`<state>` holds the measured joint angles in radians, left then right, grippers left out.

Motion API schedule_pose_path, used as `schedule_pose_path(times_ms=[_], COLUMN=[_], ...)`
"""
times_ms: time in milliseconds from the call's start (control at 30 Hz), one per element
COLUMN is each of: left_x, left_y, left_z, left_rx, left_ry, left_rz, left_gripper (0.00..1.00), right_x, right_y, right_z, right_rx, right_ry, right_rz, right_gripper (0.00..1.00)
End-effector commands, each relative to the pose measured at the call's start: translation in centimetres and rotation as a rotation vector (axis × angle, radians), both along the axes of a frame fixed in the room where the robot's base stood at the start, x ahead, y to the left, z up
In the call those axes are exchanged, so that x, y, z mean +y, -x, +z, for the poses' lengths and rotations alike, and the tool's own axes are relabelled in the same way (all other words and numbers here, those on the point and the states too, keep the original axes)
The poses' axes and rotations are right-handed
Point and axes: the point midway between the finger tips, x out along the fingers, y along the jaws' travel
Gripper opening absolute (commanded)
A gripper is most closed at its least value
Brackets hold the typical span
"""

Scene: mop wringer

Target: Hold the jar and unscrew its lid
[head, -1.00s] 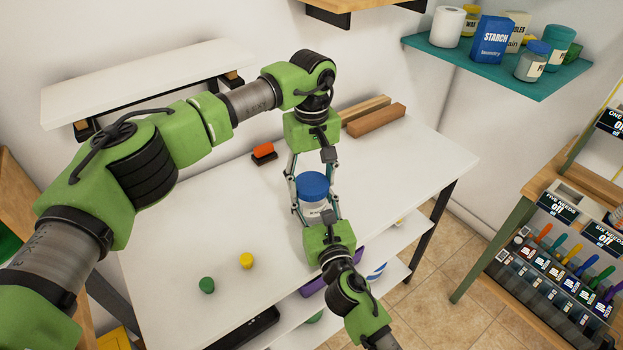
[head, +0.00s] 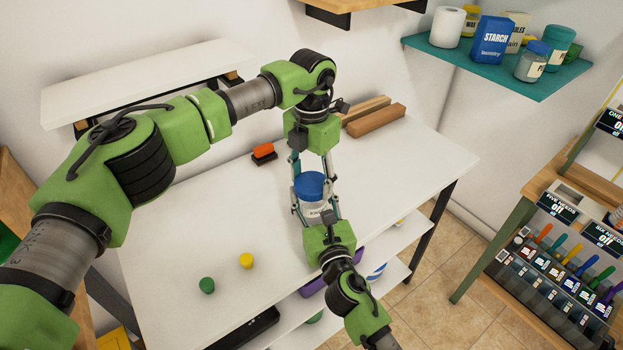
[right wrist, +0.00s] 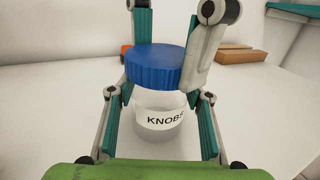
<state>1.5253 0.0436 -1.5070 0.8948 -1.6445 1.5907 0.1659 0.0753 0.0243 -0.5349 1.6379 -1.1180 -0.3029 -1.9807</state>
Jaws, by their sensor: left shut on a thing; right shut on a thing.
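The jar (head: 314,210) stands upright on the white table. It is clear-white with a label reading KNOBS, which shows in the right wrist view (right wrist: 160,120). Its ribbed blue lid (head: 309,185) sits on top and looks level. My right gripper (head: 316,211) comes from the near side and is shut around the jar's body, one finger on each side. My left gripper (head: 312,178) points down from above and is shut on the lid. In the right wrist view, one left finger runs down the lid's right side; the other is partly hidden behind the lid.
An orange-topped brush (head: 264,154) and wooden blocks (head: 376,120) lie toward the back of the table (head: 190,230). A green knob (head: 207,285) and a yellow knob (head: 246,260) stand at the front left. The tabletop left of the jar is mostly clear.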

Motion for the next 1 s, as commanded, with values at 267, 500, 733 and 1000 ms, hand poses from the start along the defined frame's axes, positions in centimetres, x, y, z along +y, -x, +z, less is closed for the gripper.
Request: schedule_pose_path(times_ms=[267, 500, 733, 1000], left_x=[0.0, 0.0, 0.01, 0.01], left_y=[-0.04, -0.04, -0.06, -0.05], left_z=[0.04, 0.06, 0.06, 0.06], left_rx=[-0.001, -0.001, -0.002, -0.001], left_ry=[0.0, -0.001, 0.0, -0.001], left_rz=[0.57, 0.908, 0.923, 0.92], left_gripper=[0.28, 0.28, 0.28, 0.28], right_x=[0.0, 0.0, 0.01, 0.0], right_y=[0.02, 0.02, 0.02, 0.02], right_z=[-0.07, -0.07, -0.07, -0.08], right_rx=[0.001, 0.001, 0.001, 0.001], right_ry=[0.0, 0.0, 0.0, 0.0], right_rz=[0.0, 0.0, 0.0, 0.0], right_gripper=[0.0, 0.0, 0.0, 0.0])
